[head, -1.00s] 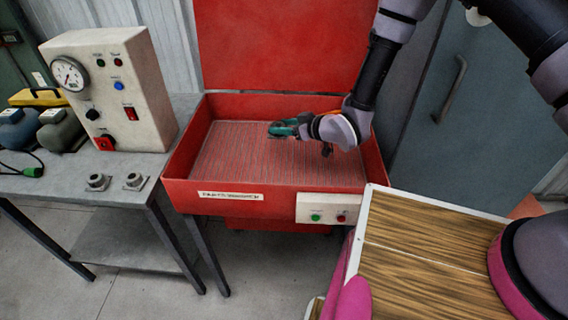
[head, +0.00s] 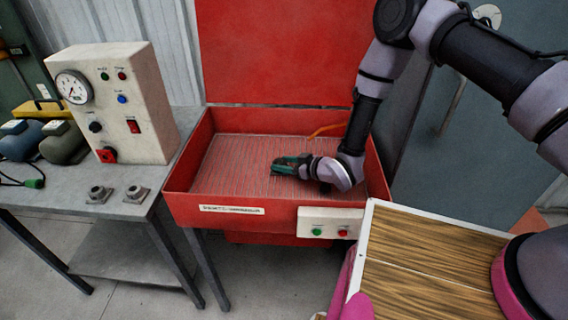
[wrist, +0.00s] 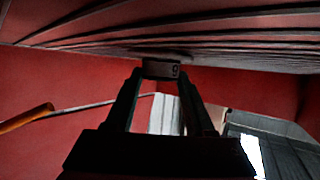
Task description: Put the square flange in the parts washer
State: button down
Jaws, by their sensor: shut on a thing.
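The parts washer is a red basin (head: 245,216) with a raised red lid (head: 275,50) and a ribbed floor (head: 235,165). My gripper (head: 279,163) is inside the basin, low over the ribbed floor near its middle. In the wrist view my gripper (wrist: 160,78) is shut on a small grey part, the square flange (wrist: 160,69), seen edge-on between the fingertips. The ribbed floor runs across the top of that view, close to the flange. I cannot tell whether the flange touches it. In the head view the flange is not clear at the fingers.
Two grey flange-like parts (head: 98,194) (head: 136,193) sit on the grey bench (head: 60,205) at left, below a control box (head: 115,105) with a gauge. A wood-patterned panel (head: 420,260) is at lower right.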

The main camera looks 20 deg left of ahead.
jog(key=shift+f, duration=0.25)
